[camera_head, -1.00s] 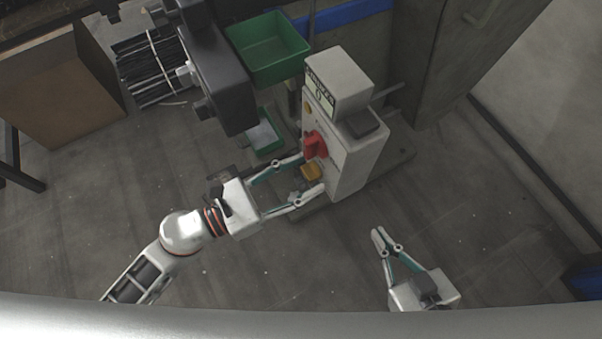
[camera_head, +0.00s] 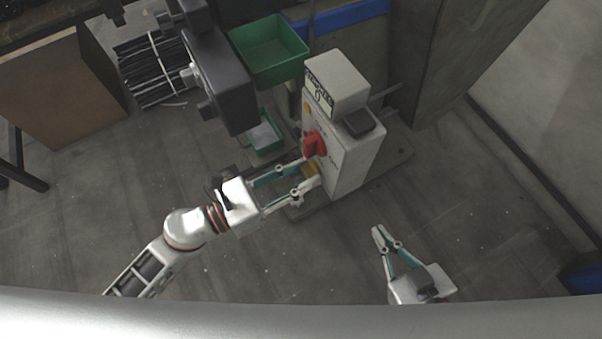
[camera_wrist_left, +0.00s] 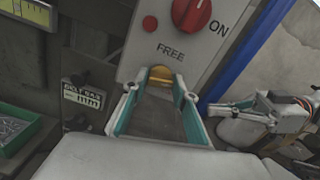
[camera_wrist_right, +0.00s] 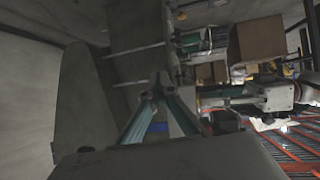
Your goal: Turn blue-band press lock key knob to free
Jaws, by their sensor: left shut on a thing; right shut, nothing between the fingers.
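A grey control box (camera_head: 350,155) stands on the floor plate, with a red rotary knob (camera_head: 315,143) on its front face. Below that is a yellow knob (camera_wrist_left: 160,72), under the printed word FREE in the left wrist view. The red knob (camera_wrist_left: 193,12) has ON beside it there. My left gripper (camera_head: 311,171) is shut on the yellow knob, its fingers on either side. The fingers hide part of the knob, and I cannot tell its exact turn angle. My right gripper (camera_head: 378,231) is shut and empty, in front and to the right of the box.
A dark press head (camera_head: 222,85) hangs left of the box. A tall grey cabinet (camera_head: 435,60) stands behind right. The floor around my right gripper is clear.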

